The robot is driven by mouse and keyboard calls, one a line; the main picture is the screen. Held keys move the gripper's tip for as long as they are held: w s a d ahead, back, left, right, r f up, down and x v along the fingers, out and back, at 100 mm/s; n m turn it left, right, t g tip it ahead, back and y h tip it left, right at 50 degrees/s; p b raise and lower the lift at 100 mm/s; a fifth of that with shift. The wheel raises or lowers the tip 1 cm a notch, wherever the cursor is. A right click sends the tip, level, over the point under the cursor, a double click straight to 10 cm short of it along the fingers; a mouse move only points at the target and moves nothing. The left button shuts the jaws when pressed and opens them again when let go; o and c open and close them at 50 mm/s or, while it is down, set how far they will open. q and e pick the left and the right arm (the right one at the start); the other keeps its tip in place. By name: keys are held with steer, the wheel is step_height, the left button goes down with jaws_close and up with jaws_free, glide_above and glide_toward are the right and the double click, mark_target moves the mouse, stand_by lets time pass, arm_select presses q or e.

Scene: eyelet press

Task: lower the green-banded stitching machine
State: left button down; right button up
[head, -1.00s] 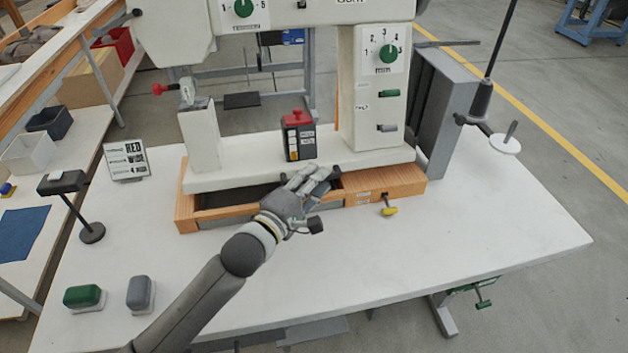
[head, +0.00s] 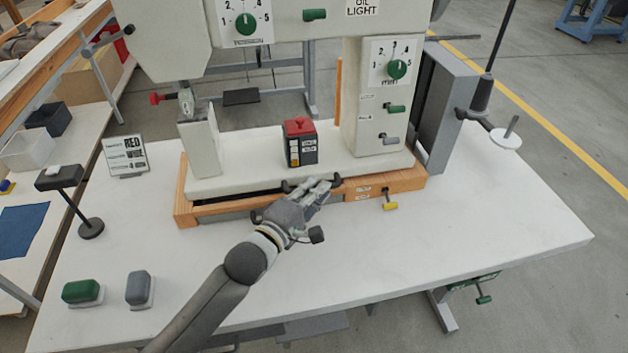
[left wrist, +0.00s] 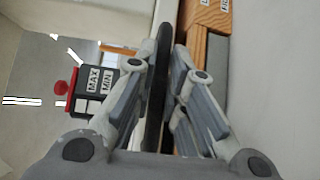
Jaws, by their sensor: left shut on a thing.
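The white stitching machine (head: 355,125) stands over a wooden frame (head: 405,181) set in the white table. Its bed (head: 240,181) is tilted a little, with a narrow dark gap under its front edge. Green knobs show on it, but I see no green band. My left gripper (head: 318,189) is at the bed's front edge, shut on a dark handle bar (head: 337,180). In the left wrist view the bar (left wrist: 158,95) runs between the fingers of the gripper (left wrist: 165,52). My right gripper is out of view.
A black box with a red top (head: 300,142) stands on the bed. A yellow-tipped latch or knob (head: 390,206) is at the frame's front. Green (head: 82,291) and grey (head: 139,288) blocks and a lamp-like stand (head: 90,228) are at left. The table's right side is clear.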

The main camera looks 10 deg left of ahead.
arm_select(q)
steer(key=c, duration=1.5)
jaws_free()
steer(key=shift+w+r, duration=0.15)
steer(key=shift+r, duration=0.45)
steer(key=shift+w+r, duration=0.1)
steer(key=shift+a, duration=0.1)
steer(key=v, duration=1.2)
steer(key=shift+f, duration=0.45)
